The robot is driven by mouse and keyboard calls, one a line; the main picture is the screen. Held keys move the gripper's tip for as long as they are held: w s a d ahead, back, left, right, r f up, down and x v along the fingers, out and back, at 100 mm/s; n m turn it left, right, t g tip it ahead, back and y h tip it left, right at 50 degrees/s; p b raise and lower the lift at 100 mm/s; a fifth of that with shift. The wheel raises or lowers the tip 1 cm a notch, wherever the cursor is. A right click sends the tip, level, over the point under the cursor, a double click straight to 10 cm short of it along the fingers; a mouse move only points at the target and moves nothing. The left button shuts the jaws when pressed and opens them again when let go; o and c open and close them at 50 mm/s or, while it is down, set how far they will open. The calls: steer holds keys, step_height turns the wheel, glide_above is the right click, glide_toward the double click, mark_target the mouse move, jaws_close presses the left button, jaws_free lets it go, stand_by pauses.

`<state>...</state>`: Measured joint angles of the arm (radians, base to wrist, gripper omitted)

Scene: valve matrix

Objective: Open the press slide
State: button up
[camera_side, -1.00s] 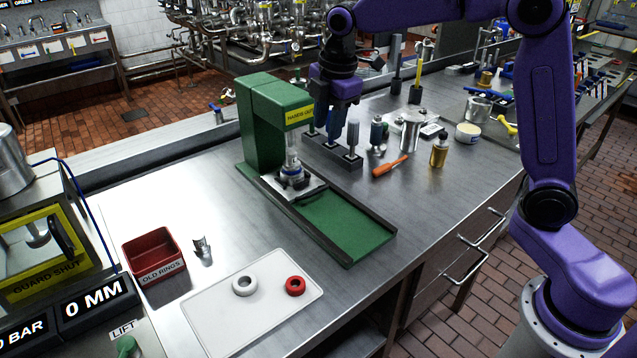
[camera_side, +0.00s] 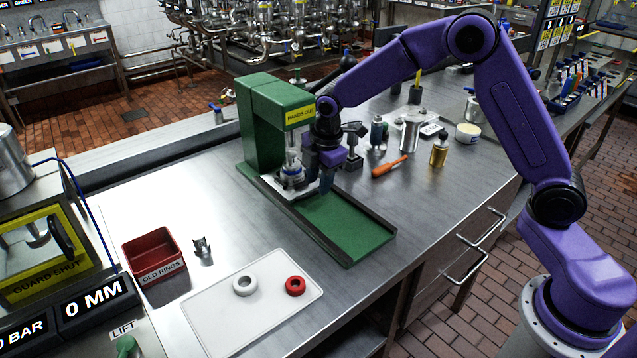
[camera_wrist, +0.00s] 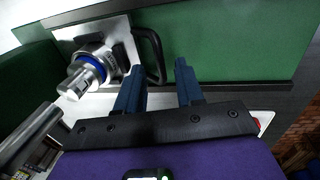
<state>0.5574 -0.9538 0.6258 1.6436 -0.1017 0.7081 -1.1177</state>
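The green press (camera_side: 262,125) stands mid-table with a "HANDS OUT" label. Its slide, a pale metal plate (camera_side: 272,184), sits under the press head at the back end of the green track (camera_side: 345,224). A metal part with a blue band (camera_side: 291,174) stands on the plate; it also shows in the wrist view (camera_wrist: 92,66). A black loop handle (camera_wrist: 156,50) projects from the plate's edge in the wrist view. My gripper (camera_side: 318,188) is low beside the plate. In the wrist view it (camera_wrist: 158,68) is open, its blue fingers apart near the handle. Contact with the handle cannot be told.
A white tray (camera_side: 215,315) with a white ring (camera_side: 245,286) and a red ring (camera_side: 295,286) lies in front. A red bin (camera_side: 150,246) stands left. An orange-handled tool (camera_side: 390,166) and bottles lie behind right. The track's front part is clear.

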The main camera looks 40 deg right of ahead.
steer(key=shift+w+f, duration=0.15)
steer(key=shift+f, duration=0.65)
steer(key=shift+c, duration=0.3)
jaws_close()
stand_by(0.7)
